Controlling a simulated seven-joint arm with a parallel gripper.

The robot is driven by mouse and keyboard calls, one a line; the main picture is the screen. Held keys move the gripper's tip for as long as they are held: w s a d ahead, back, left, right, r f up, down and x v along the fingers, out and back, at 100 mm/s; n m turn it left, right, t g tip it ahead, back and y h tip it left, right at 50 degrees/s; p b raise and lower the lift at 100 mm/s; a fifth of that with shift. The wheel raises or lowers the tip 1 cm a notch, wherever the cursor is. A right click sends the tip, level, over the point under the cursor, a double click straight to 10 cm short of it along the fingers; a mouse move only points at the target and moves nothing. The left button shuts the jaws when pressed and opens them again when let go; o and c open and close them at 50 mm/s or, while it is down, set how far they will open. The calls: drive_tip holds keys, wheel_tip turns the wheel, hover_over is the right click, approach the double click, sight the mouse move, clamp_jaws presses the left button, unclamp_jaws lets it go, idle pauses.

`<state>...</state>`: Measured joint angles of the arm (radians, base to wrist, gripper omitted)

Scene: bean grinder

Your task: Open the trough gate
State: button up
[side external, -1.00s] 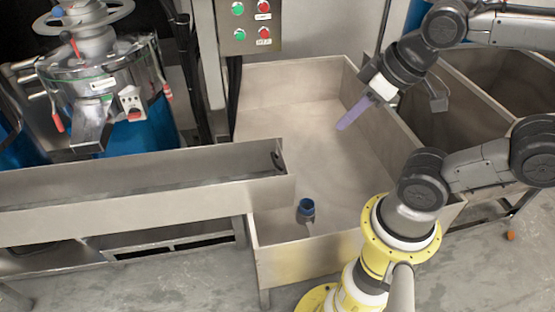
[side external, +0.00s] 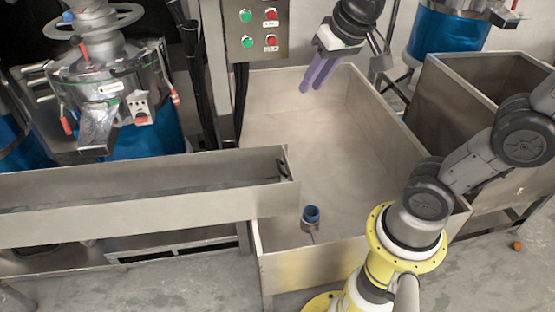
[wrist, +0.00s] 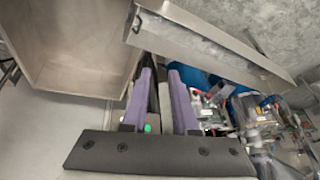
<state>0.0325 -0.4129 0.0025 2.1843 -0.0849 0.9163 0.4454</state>
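The long metal trough (side external: 130,209) runs across the left of the side view, and its right end reaches over the large bin. The end plate that looks like the trough gate (side external: 285,168) has a small dark fitting near its top. The trough end (wrist: 135,24) also shows at the top of the wrist view. I cannot tell how far the gate is raised. My gripper (side external: 311,87) is above the back of the bin, up and right of the trough end and apart from it. Its two purple fingers are separated and empty, as the wrist view (wrist: 160,74) also shows.
A control box (side external: 257,30) with green and red buttons stands behind. The grinder (side external: 105,85) is at left. Another bin (side external: 490,80) is at right.

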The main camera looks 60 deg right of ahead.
drive_tip(key=w+d+f+m+g, duration=0.2)
drive_tip(key=w+d+f, duration=0.1)
drive_tip(key=w, duration=0.6)
drive_tip(key=m+g, duration=0.2)
drive_tip(key=g, duration=0.3)
hover_over(278, 164)
drive_tip(key=w+a, duration=0.2)
wheel_tip(278, 164, down, 21)
drive_tip(key=f, duration=0.4)
drive_tip(key=s+d+f, duration=0.1)
drive_tip(key=f, duration=0.4)
drive_tip(key=s+f, duration=0.1)
drive_tip(key=f, duration=0.3)
drive_tip(key=shift+d+f, duration=0.25)
drive_tip(key=shift+d, duration=0.15)
drive_tip(key=shift+w, duration=0.1)
clamp_jaws()
